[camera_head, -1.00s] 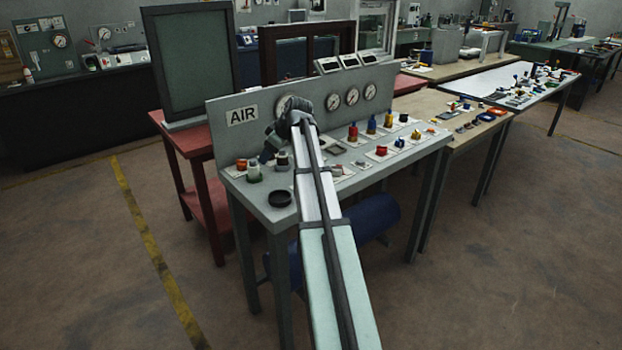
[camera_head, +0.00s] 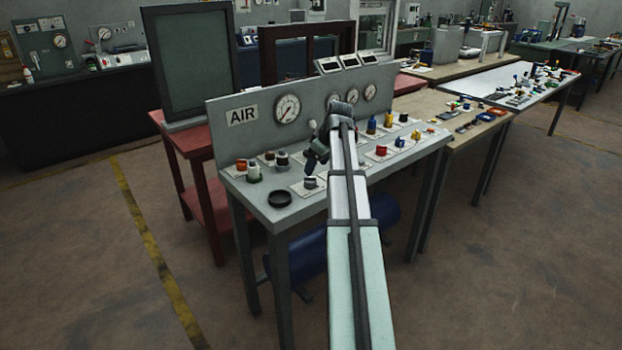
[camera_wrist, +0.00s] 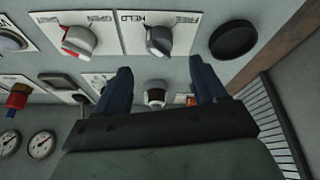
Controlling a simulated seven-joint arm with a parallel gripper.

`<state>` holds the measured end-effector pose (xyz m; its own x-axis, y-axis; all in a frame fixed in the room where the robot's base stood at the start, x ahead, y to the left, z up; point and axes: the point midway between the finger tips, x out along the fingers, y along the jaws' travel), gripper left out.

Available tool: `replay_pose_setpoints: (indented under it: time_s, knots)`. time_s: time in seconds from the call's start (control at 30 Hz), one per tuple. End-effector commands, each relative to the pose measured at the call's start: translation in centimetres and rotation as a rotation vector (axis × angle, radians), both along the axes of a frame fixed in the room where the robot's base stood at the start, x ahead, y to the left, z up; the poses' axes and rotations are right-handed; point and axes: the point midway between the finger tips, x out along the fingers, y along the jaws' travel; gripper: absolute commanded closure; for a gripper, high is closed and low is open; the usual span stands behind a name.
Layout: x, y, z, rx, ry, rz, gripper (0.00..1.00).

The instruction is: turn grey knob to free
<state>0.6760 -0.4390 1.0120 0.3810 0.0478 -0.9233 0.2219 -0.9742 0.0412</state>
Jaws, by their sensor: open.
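The grey knob (camera_wrist: 158,40) sits on a white plate (camera_wrist: 132,40) at the top middle of the wrist view. The plate's HELD and FREE lettering appears inverted there. I cannot tell clearly which word the knob points to. In the head view the grey knob (camera_head: 310,183) is on the bench, just below my gripper (camera_head: 312,162). In the wrist view my gripper (camera_wrist: 161,72) shows two dark blue fingers spread apart, with nothing between the tips. The knob is apart from them, beyond the tips.
A grey knob with a red part (camera_wrist: 78,40) sits on the neighbouring plate. A round black dish (camera_head: 280,198) lies near the bench's front left. Several coloured knobs and switches stand around. The upright AIR panel (camera_head: 242,115) with gauges bounds the back.

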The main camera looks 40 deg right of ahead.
Motion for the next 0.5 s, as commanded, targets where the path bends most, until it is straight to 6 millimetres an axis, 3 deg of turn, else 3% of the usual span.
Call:
replay_pose_setpoints:
  time_s: [0.2, 0.5]
  knots:
    - [1.4, 0.2, -3.4, 0.002, 0.001, 0.001, 0.3]
    - [2.6, 0.3, -6.3, 0.0, 0.0, 0.0, 0.3]
